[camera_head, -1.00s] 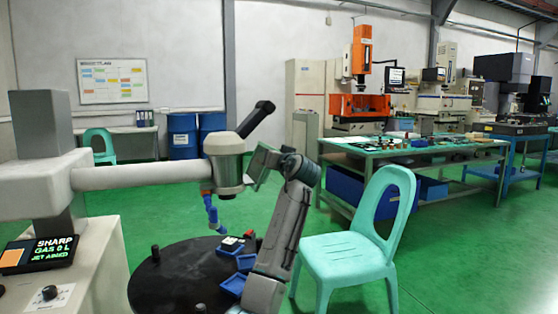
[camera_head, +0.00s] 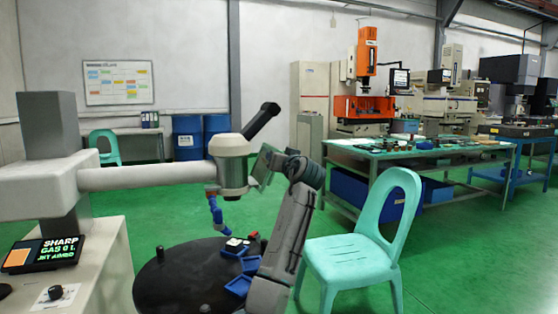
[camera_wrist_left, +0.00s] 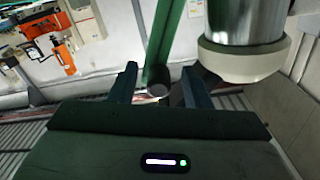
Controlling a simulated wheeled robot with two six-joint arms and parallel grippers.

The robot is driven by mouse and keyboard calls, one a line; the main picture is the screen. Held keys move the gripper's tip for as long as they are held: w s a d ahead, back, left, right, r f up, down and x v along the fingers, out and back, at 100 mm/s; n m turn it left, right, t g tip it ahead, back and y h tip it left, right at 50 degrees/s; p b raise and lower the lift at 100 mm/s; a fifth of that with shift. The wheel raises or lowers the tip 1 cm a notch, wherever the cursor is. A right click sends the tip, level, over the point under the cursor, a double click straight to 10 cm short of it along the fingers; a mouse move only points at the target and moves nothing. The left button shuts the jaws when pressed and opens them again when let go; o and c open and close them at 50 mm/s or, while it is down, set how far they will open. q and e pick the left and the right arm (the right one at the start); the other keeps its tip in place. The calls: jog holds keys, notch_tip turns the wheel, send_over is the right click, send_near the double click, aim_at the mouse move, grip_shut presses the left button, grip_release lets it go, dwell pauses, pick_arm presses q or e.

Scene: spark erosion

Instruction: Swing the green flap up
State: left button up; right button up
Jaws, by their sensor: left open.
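The green flap (camera_head: 263,163) shows small and edge-on beside the microscope head (camera_head: 230,170) in the head view. In the left wrist view the flap (camera_wrist_left: 164,42) is a narrow green bar running up the picture, with a dark round end piece (camera_wrist_left: 158,90) at its lower end. My left gripper (camera_wrist_left: 160,74) is open, its two fingers on either side of that lower end. I cannot tell whether a finger touches it. In the head view my grey arm hides part of the flap and the gripper. My right gripper is out of view.
The microscope head (camera_wrist_left: 242,45) is close to the right finger. Below it are a blue nozzle (camera_head: 216,214) and a round black table (camera_head: 175,285) with blue trays (camera_head: 238,286). A turquoise chair (camera_head: 350,262) stands to the right. Green floor is free behind the table.

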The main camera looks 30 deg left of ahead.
pick_arm(q)
jog(key=v, duration=1)
jog(key=shift+s, duration=0.15)
